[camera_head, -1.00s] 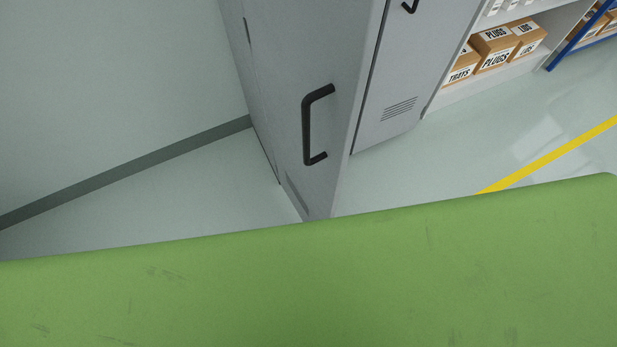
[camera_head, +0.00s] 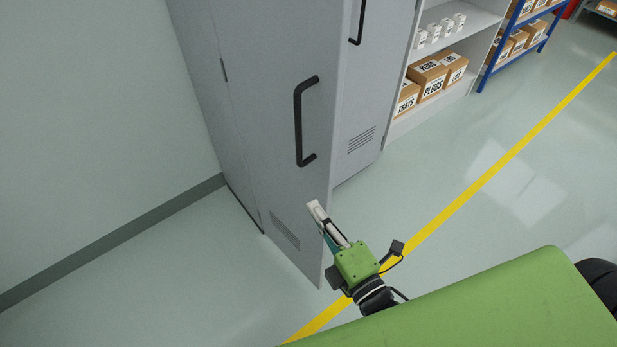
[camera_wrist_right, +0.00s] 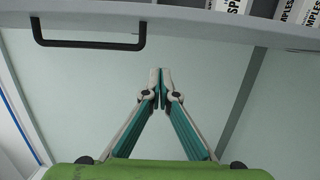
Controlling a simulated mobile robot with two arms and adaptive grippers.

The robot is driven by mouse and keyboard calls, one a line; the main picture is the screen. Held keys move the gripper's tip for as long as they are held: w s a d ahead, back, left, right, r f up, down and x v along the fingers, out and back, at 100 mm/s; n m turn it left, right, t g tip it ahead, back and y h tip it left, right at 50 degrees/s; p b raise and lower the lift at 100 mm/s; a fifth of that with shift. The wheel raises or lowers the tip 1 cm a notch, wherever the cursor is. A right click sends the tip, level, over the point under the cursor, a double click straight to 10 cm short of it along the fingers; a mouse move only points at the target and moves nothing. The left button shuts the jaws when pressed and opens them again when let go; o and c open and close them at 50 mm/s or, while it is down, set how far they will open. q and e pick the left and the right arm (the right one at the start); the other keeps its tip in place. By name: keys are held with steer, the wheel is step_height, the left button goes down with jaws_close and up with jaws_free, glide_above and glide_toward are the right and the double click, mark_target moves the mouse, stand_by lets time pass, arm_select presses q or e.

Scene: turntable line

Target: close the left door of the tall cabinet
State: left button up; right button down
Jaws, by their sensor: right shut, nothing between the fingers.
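The tall grey cabinet (camera_head: 195,65) stands against the wall at the left. Its left door (camera_head: 270,140) is open, swung out towards me. The door has a black bar handle (camera_head: 302,120) and a low vent; the handle also shows at upper left in the right wrist view (camera_wrist_right: 88,44). The right door (camera_head: 362,110), with its own black handle, shows behind the left door's free edge. My right gripper (camera_head: 313,206) is shut and empty, below the handle near the door's lower free edge; I cannot tell whether it touches. In the wrist view its fingertips (camera_wrist_right: 160,74) meet. My left gripper is out of view.
A shelf with cardboard boxes (camera_head: 432,78) stands right of the cabinet, with a blue rack (camera_head: 515,40) beyond. White labelled boxes (camera_wrist_right: 230,5) show past the grey panel in the wrist view. A yellow line (camera_head: 480,190) crosses open floor. My green body fills the lower right.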

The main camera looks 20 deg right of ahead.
mark_target(310, 172)
steer(key=shift+w+d+p, duration=0.3)
steer(key=shift+w+p, duration=0.2)
steer(key=shift+w, duration=1.3)
steer(key=shift+w+d+p, duration=0.25)
steer(key=shift+w+p, duration=0.2)
steer(key=shift+w, duration=1.35)
steer(key=shift+w+d+p, duration=0.3)
steer(key=shift+w+p, duration=0.2)
steer(key=shift+w, duration=1.3)
steer(key=shift+d, duration=0.1)
